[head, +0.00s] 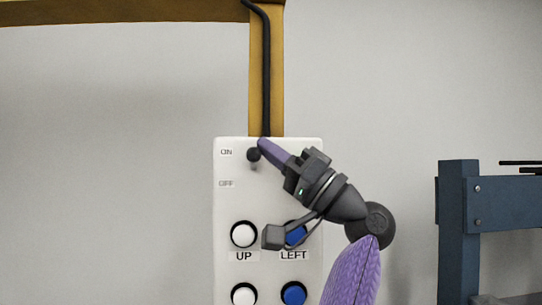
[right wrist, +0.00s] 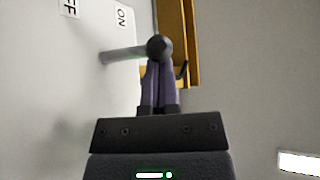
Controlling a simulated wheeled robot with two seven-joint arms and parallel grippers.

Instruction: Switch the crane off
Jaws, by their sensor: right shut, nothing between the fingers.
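The white crane control panel (head: 232,205) hangs in the middle of the head view, with ON and OFF labels at its upper left. The switch lever with a dark ball knob (head: 253,154) stands level with ON. In the right wrist view the knob (right wrist: 159,48) sits at the end of a grey stem coming out of the panel. My right gripper (head: 263,145) is shut and empty, its purple fingertips just above and right of the knob. In the wrist view the fingertips (right wrist: 158,68) reach the knob; I cannot tell whether they touch. My left gripper is not in view.
White UP button (head: 244,234) and blue LEFT button (head: 296,235) sit below the switch, the latter partly covered by my gripper. More buttons lie lower. A black cable (head: 266,80) runs down the yellow crane post (head: 257,60). A blue frame (head: 458,220) stands at right.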

